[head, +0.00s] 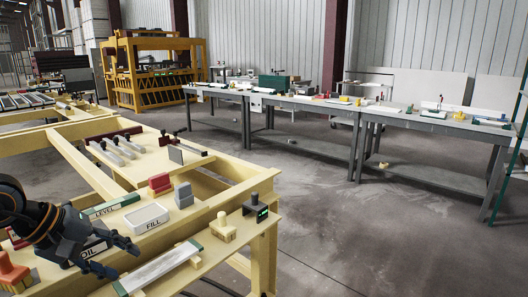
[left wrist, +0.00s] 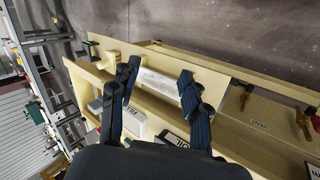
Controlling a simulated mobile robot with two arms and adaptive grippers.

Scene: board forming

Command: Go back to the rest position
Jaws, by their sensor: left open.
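My left gripper (head: 122,258) comes in from the left in the head view, over the front of the yellow workbench (head: 262,185). It is open. In the left wrist view its two fingers (left wrist: 160,88) stand apart, with a silvery bar with green ends (left wrist: 158,82) visible between and beyond them. In the head view that bar (head: 158,268) lies on the bench's lower front ledge, just right of the fingers. I cannot tell whether the fingers touch it. Nothing is seen held. A dark box marked OIL (head: 92,248) is partly hidden behind my gripper. My right gripper is not in view.
On the bench are a white FILL box (head: 147,218), a green LEVEL piece (head: 110,206), a red block (head: 160,183), a grey block (head: 183,195) and a black device (head: 256,211).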

